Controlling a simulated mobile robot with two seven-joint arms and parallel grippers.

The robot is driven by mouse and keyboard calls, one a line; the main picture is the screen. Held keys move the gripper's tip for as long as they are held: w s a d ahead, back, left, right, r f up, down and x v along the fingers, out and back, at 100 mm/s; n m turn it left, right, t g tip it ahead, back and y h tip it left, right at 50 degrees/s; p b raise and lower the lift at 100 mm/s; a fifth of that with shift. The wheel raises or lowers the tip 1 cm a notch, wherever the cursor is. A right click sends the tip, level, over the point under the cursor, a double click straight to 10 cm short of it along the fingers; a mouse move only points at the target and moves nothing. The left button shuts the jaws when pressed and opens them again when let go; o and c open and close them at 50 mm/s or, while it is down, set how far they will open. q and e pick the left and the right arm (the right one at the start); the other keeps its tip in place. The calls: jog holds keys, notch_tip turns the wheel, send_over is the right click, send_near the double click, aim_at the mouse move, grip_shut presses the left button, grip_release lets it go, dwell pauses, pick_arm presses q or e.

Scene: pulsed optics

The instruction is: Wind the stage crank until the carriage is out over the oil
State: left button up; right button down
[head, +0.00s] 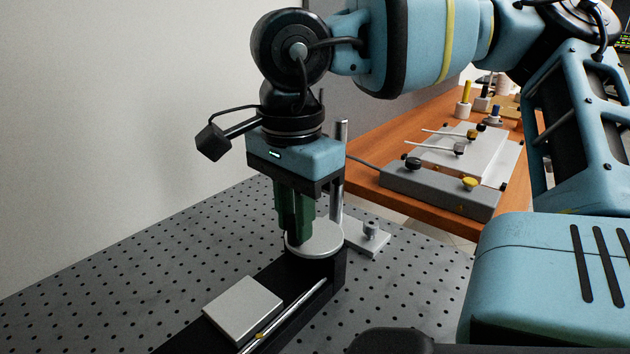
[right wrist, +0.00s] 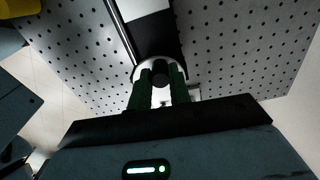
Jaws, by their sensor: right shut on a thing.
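The stage crank is a silver disc (head: 318,241) at the end of a black rail (head: 335,282). My right gripper (head: 292,232) points straight down over the disc, its green fingers at the disc's left side. In the right wrist view its fingers (right wrist: 160,76) are closed on both sides of the crank's dark upright knob (right wrist: 160,72). The carriage, a flat silver plate (head: 242,309), sits on the rail apart from the crank; part of it also shows in the right wrist view (right wrist: 142,8). No oil is recognisable. My left gripper is out of view.
The stage stands on a perforated grey optical table (head: 130,262). A metal post on a base (head: 372,236) stands close behind the crank. An orange-brown bench (head: 385,125) at the back right holds a grey box (head: 440,192) with knobs. A wall rises on the left.

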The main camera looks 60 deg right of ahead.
jog(key=n, duration=0.2)
jog(key=s+n, duration=0.1)
jog(key=n, duration=0.2)
jog(key=shift+s+a+p, duration=0.15)
jog(key=shift+p, duration=0.15)
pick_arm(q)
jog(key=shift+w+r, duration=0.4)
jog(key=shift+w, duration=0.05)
pick_arm(e)
jog(key=shift+n, duration=0.3)
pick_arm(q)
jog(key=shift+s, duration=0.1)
pick_arm(e)
jog(key=shift+s+n, duration=0.15)
jog(key=shift+n, duration=0.35)
jog(key=n, duration=0.3)
jog(key=shift+s+p, duration=0.4)
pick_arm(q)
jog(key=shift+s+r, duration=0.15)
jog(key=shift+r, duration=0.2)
pick_arm(e)
jog(key=shift+s+d+n, duration=0.15)
jog(key=shift+d+n, duration=0.05)
jog(key=shift+n, duration=0.6)
